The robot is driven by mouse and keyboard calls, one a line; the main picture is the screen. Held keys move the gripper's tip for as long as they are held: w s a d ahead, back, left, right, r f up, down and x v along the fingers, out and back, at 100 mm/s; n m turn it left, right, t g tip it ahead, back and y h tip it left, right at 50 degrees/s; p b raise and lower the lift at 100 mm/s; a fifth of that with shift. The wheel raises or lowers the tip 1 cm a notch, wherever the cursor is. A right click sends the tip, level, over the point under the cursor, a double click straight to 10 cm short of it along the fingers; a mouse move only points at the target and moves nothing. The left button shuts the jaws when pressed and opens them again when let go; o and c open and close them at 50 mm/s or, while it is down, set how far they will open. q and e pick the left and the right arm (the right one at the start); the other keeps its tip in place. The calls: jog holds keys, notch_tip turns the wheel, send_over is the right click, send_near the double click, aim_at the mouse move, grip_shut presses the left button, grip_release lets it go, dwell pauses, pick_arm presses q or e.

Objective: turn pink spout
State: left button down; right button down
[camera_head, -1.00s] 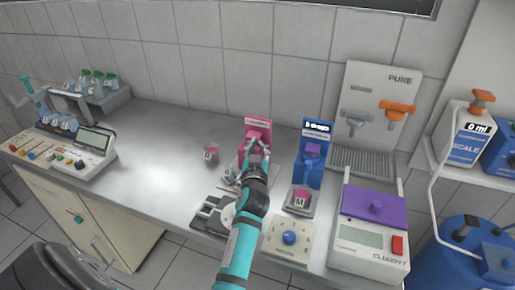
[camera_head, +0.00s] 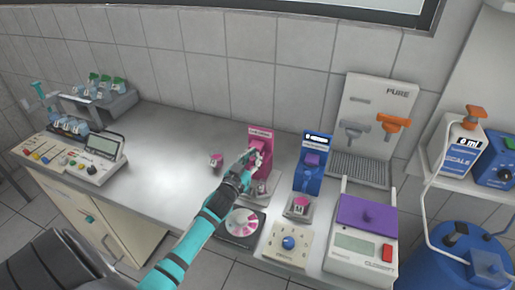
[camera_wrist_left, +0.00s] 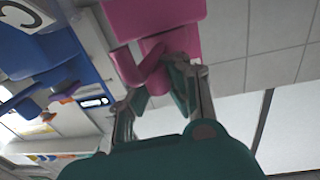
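The pink dispenser (camera_head: 261,137) stands near the wall, left of the blue dispenser. Its pink spout (camera_wrist_left: 152,68) shows in the left wrist view at the fingers. My left gripper (camera_head: 254,158) is at the front of the pink dispenser and partly hides the spout in the head view. In the left wrist view the fingers (camera_wrist_left: 157,92) are spread apart, with the pink spout at and partly between the tips. The right-hand finger overlaps the pink part; firm contact cannot be told. My right gripper is not in view.
The blue dispenser (camera_head: 310,170) stands close on the right. A pink-and-white round plate (camera_head: 243,223), a blue-knob box (camera_head: 289,243) and a purple-lidded device (camera_head: 365,230) line the front. The counter's left middle is clear.

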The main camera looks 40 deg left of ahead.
pick_arm(q)
jog(key=shift+s+a+f+m+h, duration=0.2)
jog(key=shift+m+h, duration=0.25)
jog(key=shift+h, duration=0.15)
jog(key=shift+s+a+f+m+h, duration=0.1)
jog(key=shift+a+f+m+h, duration=0.05)
jog(key=shift+m+h, duration=0.4)
jog(key=shift+s+a+f+m+h+b, duration=0.1)
jog(key=shift+a+m+h+b, duration=0.15)
jog(key=shift+m+h, duration=0.6)
jog(key=shift+a+m+h+b, duration=0.15)
jog(key=shift+a+m+h, duration=0.15)
jog(key=shift+h, duration=1)
jog(key=c, duration=1.3)
grip_release()
jog(key=shift+s+r, duration=0.3)
jog(key=shift+s, duration=0.1)
jog(key=shift+o, duration=0.6)
jog(key=shift+a, duration=0.15)
jog(key=shift+w, duration=0.2)
